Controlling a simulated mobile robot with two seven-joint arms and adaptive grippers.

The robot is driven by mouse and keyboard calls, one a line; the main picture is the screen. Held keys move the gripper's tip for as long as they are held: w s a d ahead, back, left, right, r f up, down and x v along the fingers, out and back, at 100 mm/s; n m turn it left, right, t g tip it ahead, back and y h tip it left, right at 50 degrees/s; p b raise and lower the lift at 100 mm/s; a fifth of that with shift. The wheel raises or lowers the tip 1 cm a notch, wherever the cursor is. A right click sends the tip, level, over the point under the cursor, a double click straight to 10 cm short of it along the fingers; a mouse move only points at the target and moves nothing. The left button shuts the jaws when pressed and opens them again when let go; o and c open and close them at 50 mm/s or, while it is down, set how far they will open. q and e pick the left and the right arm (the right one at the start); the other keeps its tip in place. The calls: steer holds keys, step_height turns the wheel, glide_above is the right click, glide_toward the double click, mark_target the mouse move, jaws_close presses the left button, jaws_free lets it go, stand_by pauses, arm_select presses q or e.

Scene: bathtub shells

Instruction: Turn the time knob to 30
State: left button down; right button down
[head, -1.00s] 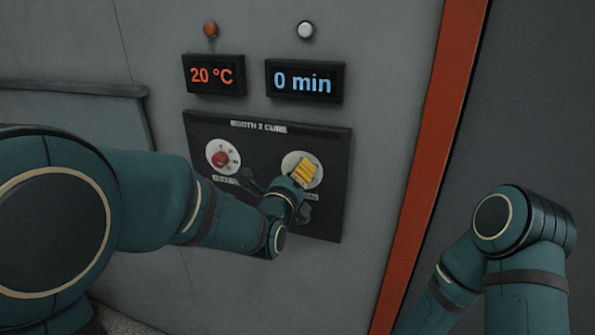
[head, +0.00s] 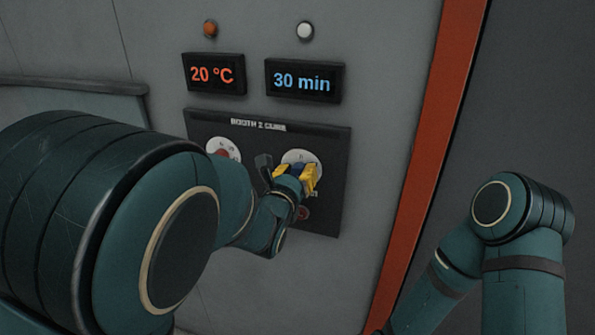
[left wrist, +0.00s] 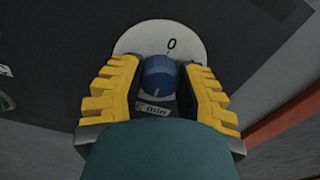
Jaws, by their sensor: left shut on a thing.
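The blue time knob (left wrist: 158,78) sits on a white dial with a 0 mark, in the left wrist view. Its white pointer mark is at the side away from the 0 in that view. My left gripper (head: 296,178) has its yellow fingers on either side of the knob (head: 297,168) and is shut on it, at the right dial of the black panel. The time display (head: 304,81) reads 30 min in blue. My right gripper is out of view; only part of my right arm shows.
The red temperature knob (head: 223,153) is to the left on the same panel (head: 333,155), partly hidden by my left arm. The temperature display (head: 214,74) reads 20 °C. An orange lamp (head: 210,29) and a white lamp (head: 304,31) are above. An orange-red strip (head: 437,155) runs at the right.

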arm_select(q)
steer(key=shift+w+r, duration=0.1)
steer(key=shift+r, duration=0.2)
steer(key=c, duration=0.6)
jaws_free()
steer(key=shift+o, duration=0.2)
steer(key=shift+f, duration=0.15)
steer(key=v, duration=1.2)
